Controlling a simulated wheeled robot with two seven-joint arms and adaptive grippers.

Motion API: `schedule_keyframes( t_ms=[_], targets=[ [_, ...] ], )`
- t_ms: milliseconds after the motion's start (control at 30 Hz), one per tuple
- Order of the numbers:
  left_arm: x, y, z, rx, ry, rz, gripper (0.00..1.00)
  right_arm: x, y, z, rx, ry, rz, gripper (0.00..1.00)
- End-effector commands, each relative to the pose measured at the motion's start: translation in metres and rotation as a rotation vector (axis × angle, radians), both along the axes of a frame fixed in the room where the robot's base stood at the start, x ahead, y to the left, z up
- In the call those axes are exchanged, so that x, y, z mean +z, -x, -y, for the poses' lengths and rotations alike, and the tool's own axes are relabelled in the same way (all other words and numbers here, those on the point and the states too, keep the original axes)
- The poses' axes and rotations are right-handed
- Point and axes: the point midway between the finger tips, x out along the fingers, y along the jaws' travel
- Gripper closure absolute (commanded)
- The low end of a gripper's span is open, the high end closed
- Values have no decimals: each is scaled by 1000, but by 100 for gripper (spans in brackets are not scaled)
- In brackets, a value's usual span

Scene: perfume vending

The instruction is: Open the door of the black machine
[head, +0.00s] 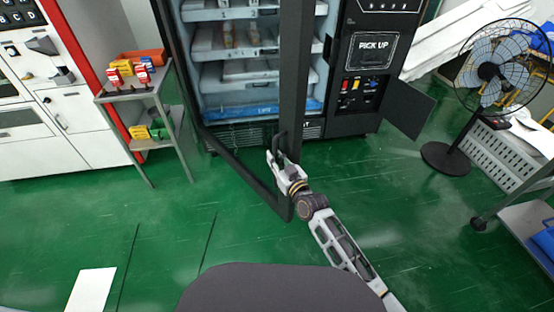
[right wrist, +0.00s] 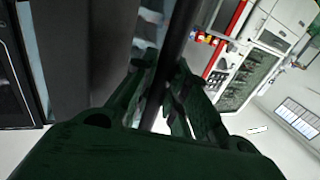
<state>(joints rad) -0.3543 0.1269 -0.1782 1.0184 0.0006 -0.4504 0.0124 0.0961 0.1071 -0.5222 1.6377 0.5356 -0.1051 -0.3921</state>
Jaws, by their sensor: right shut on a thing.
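The black vending machine (head: 342,122) stands at the top middle in the head view, with lit shelves inside. Its black-framed door (head: 292,70) is swung partly out toward me, with its lower corner over the green floor. My right gripper (head: 277,155) is at the door's free edge, shut on the dark vertical handle (head: 281,138). In the right wrist view the fingers (right wrist: 160,95) close around a dark bar (right wrist: 178,45), which runs up between them. Part of the handle is hidden by the fingers. My left gripper is not in view.
A small flap (head: 408,108) stands open at the machine's lower right. A grey side table (head: 145,95) with small boxes is at the left, close to the door. A black fan (head: 490,75) and a grey cart (head: 505,160) are at the right.

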Motion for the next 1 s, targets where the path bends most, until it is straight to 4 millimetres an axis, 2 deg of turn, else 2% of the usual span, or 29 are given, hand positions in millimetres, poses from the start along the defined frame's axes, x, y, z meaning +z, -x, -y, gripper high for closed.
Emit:
schedule_keyframes(
  t_ms=[167, 500, 533, 700, 900, 1000],
  targets=[
    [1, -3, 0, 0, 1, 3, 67, 2, -1, -1, -1, 0, 4, 100],
    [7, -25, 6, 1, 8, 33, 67, 2, -1, -1, -1, 0, 4, 100],
    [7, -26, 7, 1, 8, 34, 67, 2, -1, -1, -1, -1, 4, 84],
    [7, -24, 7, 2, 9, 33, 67, 2, -1, -1, -1, -1, 3, 63],
    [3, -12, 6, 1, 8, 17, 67, 1, -1, -1, 0, 0, 2, 63],
    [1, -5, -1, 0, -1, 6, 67, 1, 0, -1, 0, 0, 1, 63]
  ],
)
